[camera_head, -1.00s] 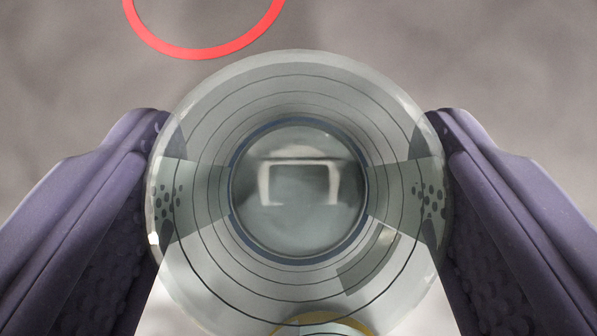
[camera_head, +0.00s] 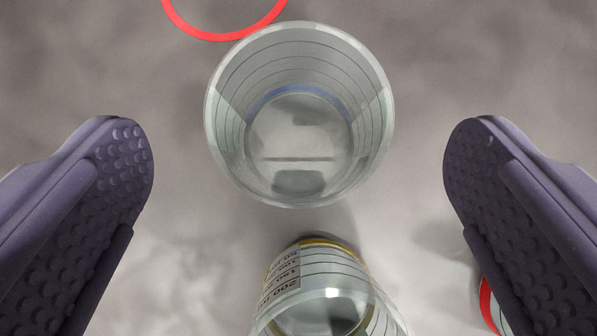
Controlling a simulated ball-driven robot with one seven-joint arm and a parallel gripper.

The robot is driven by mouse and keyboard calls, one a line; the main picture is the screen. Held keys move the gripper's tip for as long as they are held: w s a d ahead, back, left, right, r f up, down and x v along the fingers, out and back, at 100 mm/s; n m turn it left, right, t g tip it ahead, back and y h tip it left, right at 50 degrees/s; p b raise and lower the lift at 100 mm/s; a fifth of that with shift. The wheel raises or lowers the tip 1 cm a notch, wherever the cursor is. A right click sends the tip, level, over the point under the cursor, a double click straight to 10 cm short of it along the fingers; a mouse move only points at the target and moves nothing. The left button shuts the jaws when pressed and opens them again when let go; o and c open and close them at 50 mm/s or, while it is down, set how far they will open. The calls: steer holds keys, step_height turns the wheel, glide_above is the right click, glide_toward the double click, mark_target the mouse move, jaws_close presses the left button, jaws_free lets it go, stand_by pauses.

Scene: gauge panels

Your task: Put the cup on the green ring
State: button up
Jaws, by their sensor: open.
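A clear cup (camera_head: 375,115) with thin dark lines and a blue band at its base stands upright in the upper middle of the view. My gripper (camera_head: 299,150) is wide open, with one purple finger on each side of the picture. There is a clear gap between each finger and this cup. A second clear cup (camera_head: 280,278) with printed markings and a yellow-gold band stands below it, partly cut off by the bottom edge. No green ring shows in this view.
A red ring (camera_head: 222,36) lies on the grey surface at the top, partly cut off by the frame and close to the blue-banded cup's rim in the picture. Another red arc (camera_head: 487,303) shows at lower right, partly behind my right finger.

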steer(key=p+v, duration=0.1)
steer(key=v, duration=0.6)
steer(key=shift+r, duration=0.1)
